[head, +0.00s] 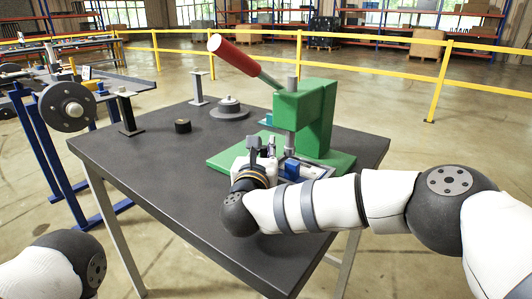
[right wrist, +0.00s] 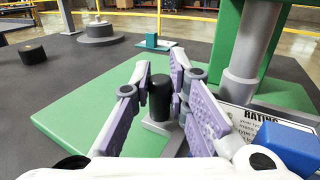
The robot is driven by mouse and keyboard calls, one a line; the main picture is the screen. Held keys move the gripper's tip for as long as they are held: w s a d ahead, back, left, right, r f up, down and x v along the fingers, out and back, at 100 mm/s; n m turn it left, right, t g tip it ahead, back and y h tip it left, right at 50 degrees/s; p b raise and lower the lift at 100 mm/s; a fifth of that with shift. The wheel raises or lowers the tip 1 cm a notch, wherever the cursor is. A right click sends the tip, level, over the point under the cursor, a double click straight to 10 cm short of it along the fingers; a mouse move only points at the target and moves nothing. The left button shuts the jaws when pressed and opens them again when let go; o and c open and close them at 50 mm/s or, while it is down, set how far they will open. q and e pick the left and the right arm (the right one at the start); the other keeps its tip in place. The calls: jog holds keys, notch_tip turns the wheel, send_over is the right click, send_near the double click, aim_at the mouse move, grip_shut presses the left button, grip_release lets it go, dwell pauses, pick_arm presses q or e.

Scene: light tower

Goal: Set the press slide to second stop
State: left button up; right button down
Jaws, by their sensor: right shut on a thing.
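The green press (head: 315,110) stands on the dark table, with a red-handled lever (head: 232,55) raised to the left and a steel ram (head: 291,143) pointing down. In the right wrist view, a black knob (right wrist: 160,98) stands upright on a small grey block over the green base (right wrist: 85,125). I cannot tell whether this knob belongs to the press slide. My right gripper (head: 262,146) is shut on the knob, with a purple-padded finger on each side in the right wrist view (right wrist: 163,80). The stop marks cannot be made out. My left gripper is out of view.
A blue block (right wrist: 287,147) and a rating plate (right wrist: 262,122) are right of the fingers. A grey round stepped piece (head: 229,108), a black puck (head: 183,126) and upright stands are on the table (head: 140,160). The table's front left is clear.

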jog(key=shift+d+f, duration=0.1)
jog(key=shift+f, duration=0.15)
jog(key=c, duration=1.6)
grip_release()
jog(key=shift+s+d, duration=0.1)
jog(key=shift+o, duration=0.3)
jog(key=shift+s+r, duration=0.1)
jog(key=shift+r, duration=0.05)
jog(key=s, duration=0.4)
jog(key=s+a, duration=0.1)
jog(key=s, duration=0.3)
jog(key=s+a, duration=0.1)
jog(key=s, duration=0.2)
jog(key=shift+s, duration=0.4)
